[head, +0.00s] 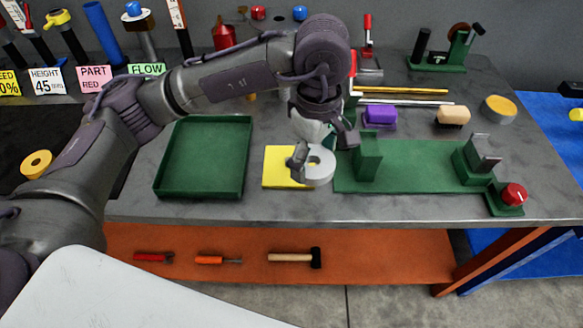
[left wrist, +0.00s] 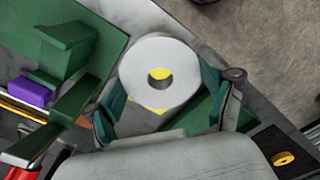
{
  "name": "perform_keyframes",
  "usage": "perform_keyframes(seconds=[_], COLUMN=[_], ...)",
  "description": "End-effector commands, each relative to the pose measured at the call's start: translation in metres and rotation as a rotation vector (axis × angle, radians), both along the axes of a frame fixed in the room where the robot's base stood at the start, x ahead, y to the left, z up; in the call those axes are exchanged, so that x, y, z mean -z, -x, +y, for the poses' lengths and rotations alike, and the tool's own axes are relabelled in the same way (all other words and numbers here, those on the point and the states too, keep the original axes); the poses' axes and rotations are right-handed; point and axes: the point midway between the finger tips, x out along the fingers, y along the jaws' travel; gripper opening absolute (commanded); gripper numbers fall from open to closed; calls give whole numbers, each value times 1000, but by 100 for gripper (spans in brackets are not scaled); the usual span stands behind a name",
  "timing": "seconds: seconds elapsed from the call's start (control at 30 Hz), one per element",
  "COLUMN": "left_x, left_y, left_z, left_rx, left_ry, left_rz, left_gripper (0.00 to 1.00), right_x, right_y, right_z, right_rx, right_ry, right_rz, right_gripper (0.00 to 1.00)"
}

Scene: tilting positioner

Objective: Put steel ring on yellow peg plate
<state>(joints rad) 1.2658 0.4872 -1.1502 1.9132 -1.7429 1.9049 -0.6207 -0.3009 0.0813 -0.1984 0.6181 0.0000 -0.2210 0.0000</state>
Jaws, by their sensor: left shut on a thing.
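The steel ring (head: 319,167) is a pale grey disc with a central hole. My left gripper (head: 318,160) is shut on it and holds it over or at the right part of the yellow peg plate (head: 277,168). In the left wrist view the ring (left wrist: 160,72) sits between the two green-padded fingers, and yellow shows through its hole and below its edge. The peg is hidden by the ring and gripper. I cannot tell whether the ring touches the plate. My right gripper is not in view.
A green tray (head: 161,185) lies left of the plate. The green positioner base (head: 420,180) with uprights and a red knob (head: 514,194) lies to the right. Purple (head: 380,116) and tan (head: 453,115) blocks stand behind. Bare grey tabletop runs along the front edge.

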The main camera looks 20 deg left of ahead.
Motion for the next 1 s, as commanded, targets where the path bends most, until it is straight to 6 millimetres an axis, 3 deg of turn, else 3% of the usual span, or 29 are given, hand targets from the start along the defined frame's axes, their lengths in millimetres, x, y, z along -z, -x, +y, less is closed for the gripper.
perform_keyframes(seconds=[0.13,0.33,0.8,1.0], left_x=[-6,-7,45,58], left_y=[-5,-11,-61,-73], left_z=[-19,-22,52,67], left_rx=[-175,-277,-282,-277], left_ry=[-2,-8,-9,-6], left_rz=[-2,2,2,0], left_gripper=[13,13,13,13], right_x=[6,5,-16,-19], right_y=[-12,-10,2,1], right_z=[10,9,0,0], right_rx=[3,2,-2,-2], right_ry=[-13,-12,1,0], right_rz=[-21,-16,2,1], right_gripper=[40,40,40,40])
